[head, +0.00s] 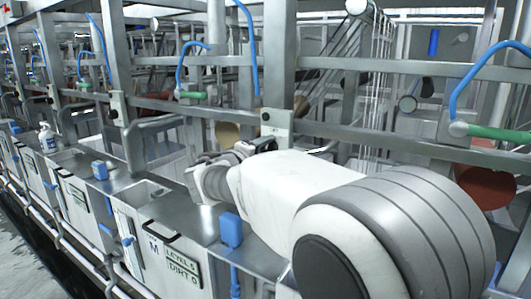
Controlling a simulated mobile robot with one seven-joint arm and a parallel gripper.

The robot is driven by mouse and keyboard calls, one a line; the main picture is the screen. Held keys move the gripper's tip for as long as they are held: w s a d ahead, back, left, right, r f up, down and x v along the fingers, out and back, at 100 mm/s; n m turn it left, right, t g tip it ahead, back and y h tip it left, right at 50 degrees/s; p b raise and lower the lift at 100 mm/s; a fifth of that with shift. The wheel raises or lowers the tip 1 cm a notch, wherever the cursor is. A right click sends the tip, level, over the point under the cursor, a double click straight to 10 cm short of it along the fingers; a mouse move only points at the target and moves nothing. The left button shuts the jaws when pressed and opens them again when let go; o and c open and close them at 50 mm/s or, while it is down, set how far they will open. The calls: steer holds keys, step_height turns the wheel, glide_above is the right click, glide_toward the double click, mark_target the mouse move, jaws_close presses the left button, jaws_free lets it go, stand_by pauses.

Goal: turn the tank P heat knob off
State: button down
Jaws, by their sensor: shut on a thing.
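My arm reaches from the lower right across the tank tops. My gripper (256,146) is at its far end, small and dark, beside the steel upright behind the tank top. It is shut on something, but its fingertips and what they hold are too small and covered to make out. I cannot pick out the tank P heat knob, and no label P is readable.
Steel uprights (273,60) and cross rails (400,71) stand close around my gripper. Blue boxes (231,229) and a white bottle (47,138) sit along the tanks. Blue hoses with green ends (498,133) hang above. A pipe rail runs along the tank fronts; floor shows at lower left.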

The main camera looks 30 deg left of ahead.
steer(key=shift+a+n+p, duration=0.1)
steer(key=shift+n+p, duration=0.4)
steer(key=shift+n, duration=1.3)
steer(key=shift+c, duration=1.5)
jaws_free()
steer(key=shift+s, duration=0.1)
steer(key=s+r+b, duration=0.2)
steer(key=s, duration=1.5)
steer(key=shift+a, duration=0.15)
steer(key=shift+h, duration=0.4)
